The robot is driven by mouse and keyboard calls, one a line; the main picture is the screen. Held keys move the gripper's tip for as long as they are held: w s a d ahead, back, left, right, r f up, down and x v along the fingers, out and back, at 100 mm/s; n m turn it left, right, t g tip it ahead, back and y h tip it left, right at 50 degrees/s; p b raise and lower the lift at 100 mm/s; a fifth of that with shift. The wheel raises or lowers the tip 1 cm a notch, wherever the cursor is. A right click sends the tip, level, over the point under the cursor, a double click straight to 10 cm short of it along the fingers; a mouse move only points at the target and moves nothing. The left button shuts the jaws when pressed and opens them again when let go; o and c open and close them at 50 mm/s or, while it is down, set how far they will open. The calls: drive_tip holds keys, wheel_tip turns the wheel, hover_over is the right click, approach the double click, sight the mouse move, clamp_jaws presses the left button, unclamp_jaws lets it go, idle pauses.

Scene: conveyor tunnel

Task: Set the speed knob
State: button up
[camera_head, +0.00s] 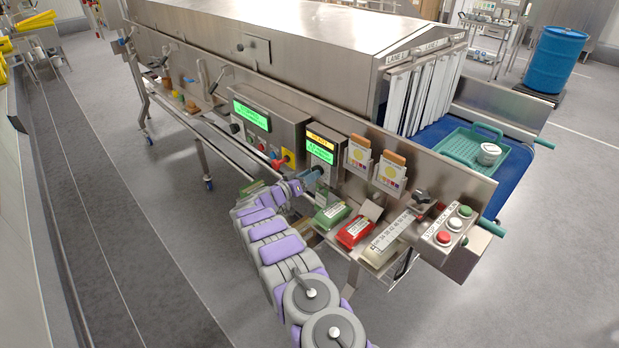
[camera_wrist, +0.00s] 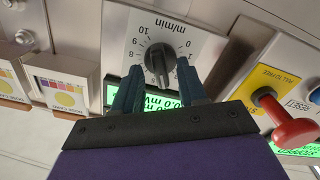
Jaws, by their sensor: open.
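The speed knob (camera_wrist: 158,65) is a dark knob on a pale dial plate (camera_wrist: 190,28) marked m/min, with numbers around it including 0, 8, 9 and 10. The wrist view shows the plate upside down. My gripper (camera_wrist: 158,68) is open, with one dark finger on each side of the knob's lower part. I cannot tell whether the fingers touch it. In the head view my gripper (camera_head: 313,177) is at the lower part of the small control panel (camera_head: 325,143), and my arm hides the knob there.
A green display shows partly behind my fingers. A red-handled switch (camera_wrist: 290,125) on a yellow plate is close at right in the wrist view. Card holders (camera_wrist: 62,82) are at left. In the head view, red and green boxes (camera_head: 354,232) lie on a shelf beside a button box (camera_head: 455,232).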

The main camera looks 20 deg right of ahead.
drive_tip(key=shift+w+a+r, duration=0.1)
drive_tip(key=shift+w+a, duration=0.15)
drive_tip(key=shift+a, duration=0.2)
drive_tip(key=shift+c, duration=0.5)
drive_tip(key=shift+d, duration=0.85)
drive_tip(key=c, duration=0.6)
drive_tip(key=shift+a, duration=0.3)
clamp_jaws()
